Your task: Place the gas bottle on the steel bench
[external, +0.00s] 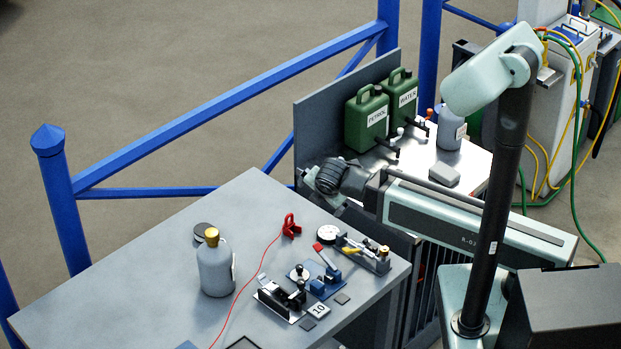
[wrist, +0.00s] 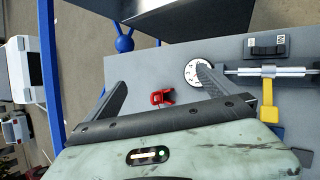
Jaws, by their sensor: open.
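A grey bottle with a brass cap (external: 215,266) stands upright on the large grey bench (external: 110,285). A second grey bottle (external: 450,130) stands on the smaller pale bench (external: 478,158) at the back; I cannot tell for certain which bottle is the gas bottle. My gripper (external: 322,183) is above the back edge of the large bench, apart from both bottles. In the wrist view my gripper (wrist: 161,77) shows spread fingers with nothing held between them. Neither bottle shows in the wrist view.
Green petrol (external: 366,120) and water (external: 400,97) cans stand by a grey panel (external: 318,115). A red clamp (external: 291,226), a dial (external: 326,234) and several small tools crowd the large bench's right side. Blue railings (external: 220,113) run behind. The bench's left side is clear.

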